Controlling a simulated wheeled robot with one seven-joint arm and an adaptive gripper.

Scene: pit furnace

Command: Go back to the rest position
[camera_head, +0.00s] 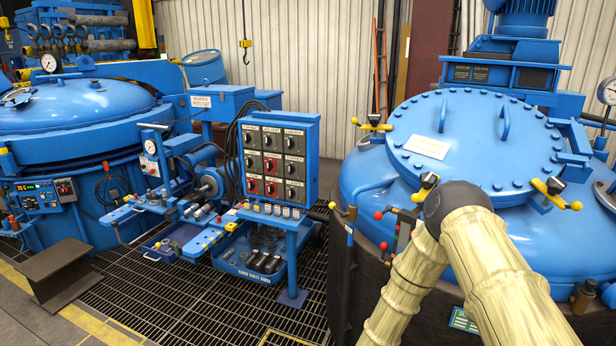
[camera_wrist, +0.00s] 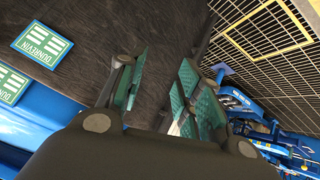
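My gripper (camera_wrist: 163,85) shows in the wrist view with its teal-padded fingers spread apart and nothing clearly held between them. It is in front of a dark, rough wall surface (camera_wrist: 100,40). In the head view my pale jointed arm covers the lower right, in front of the right blue vessel (camera_head: 465,140). I cannot make out the gripper itself there.
A control panel (camera_head: 278,160) with dials stands on a blue bench left of the vessel. Another blue vessel (camera_head: 70,105) is at far left. Green labels (camera_wrist: 42,44) are near the gripper.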

